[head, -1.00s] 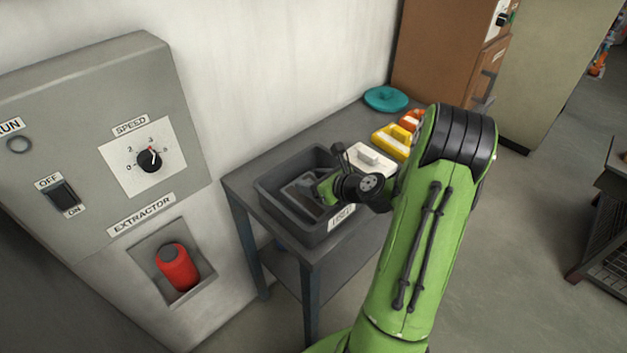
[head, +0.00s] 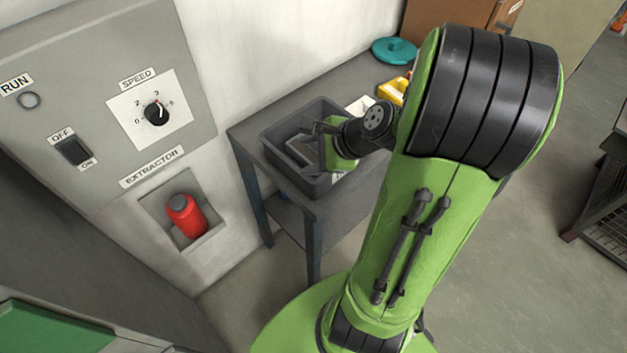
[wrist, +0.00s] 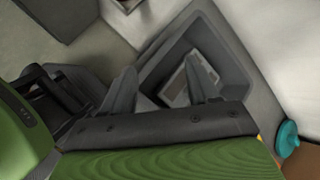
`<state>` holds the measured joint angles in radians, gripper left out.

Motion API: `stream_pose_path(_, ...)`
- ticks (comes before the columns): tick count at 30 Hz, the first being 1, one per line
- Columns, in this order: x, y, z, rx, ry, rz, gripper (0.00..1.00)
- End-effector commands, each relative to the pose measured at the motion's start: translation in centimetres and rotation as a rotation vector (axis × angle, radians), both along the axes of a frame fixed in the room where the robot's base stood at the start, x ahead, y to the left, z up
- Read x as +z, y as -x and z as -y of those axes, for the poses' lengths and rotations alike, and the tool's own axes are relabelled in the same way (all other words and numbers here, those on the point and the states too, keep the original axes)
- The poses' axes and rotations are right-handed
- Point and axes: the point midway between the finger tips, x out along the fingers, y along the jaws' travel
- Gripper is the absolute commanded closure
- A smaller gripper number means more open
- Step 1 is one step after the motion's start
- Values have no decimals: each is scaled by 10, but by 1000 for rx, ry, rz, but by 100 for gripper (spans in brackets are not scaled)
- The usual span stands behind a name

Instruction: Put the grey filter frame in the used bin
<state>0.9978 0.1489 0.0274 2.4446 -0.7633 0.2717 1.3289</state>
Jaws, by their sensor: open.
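The used bin (head: 268,148) is a dark grey open box on the side table, and it also shows in the wrist view (wrist: 232,52). The grey filter frame (wrist: 172,90) lies inside the bin, tilted in the wrist view and partly hidden by one finger. In the head view a grey edge of it (head: 298,150) shows in the bin. My gripper (head: 316,128) is over the bin. In the wrist view its two fingers (wrist: 161,66) are spread apart with nothing held between them; the frame shows beyond them. The bin's label is mostly hidden by my arm.
The side table (head: 335,85) stands against the wall. A teal disc (head: 394,50), a yellow frame (head: 393,90) and a white item (head: 361,104) are behind the bin. The extractor panel (head: 100,40) with a red bottle-like part (head: 186,216) is at left.

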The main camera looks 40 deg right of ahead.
Motion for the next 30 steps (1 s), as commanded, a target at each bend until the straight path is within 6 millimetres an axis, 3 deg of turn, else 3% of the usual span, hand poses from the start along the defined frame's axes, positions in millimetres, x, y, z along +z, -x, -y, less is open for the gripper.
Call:
stream_pose_path(1,10,6,-27,202,174,-3,41)
stream_pose_path(3,23,23,-57,500,424,-6,41)
stream_pose_path(6,47,57,-90,922,771,19,41)
stream_pose_path(9,70,95,-107,1267,1048,71,41)
stream_pose_path(12,83,124,-112,1488,1213,121,41)
stream_pose_path(16,87,140,-111,1603,1291,151,41)
stream_pose_path(30,98,140,-111,1607,1294,150,41)
